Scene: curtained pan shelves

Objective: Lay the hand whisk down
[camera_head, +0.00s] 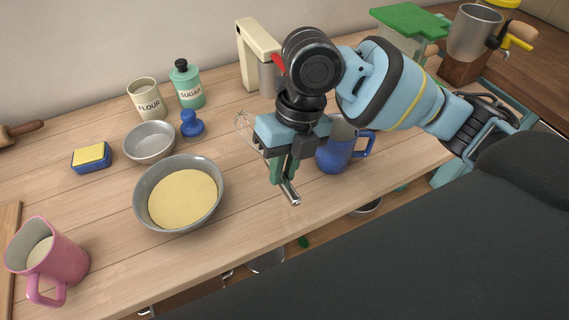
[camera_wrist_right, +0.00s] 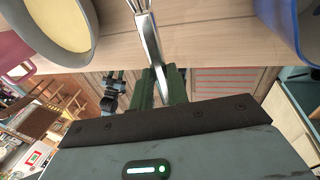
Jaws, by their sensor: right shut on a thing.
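My right gripper (camera_head: 284,172) is shut on the metal handle of the hand whisk (camera_head: 291,194). It is over the wooden counter, between the grey bowl and the blue mug. The handle's end sticks out below the green fingers toward the counter's front edge. The wire loops show on the other side of the gripper, partly hidden by it. In the right wrist view the whisk handle (camera_wrist_right: 149,42) runs up from between the fingers (camera_wrist_right: 160,84). I cannot tell whether the whisk touches the counter. My left gripper is not in view.
A grey bowl of yellow batter (camera_head: 142,202) stands left of the gripper; a blue mug (camera_head: 335,157) stands close on its right. A small grey bowl (camera_head: 150,155), blue stamp-like object (camera_head: 192,127), canisters and a cream stand mixer (camera_head: 254,42) are behind. Counter between bowl and gripper is bare.

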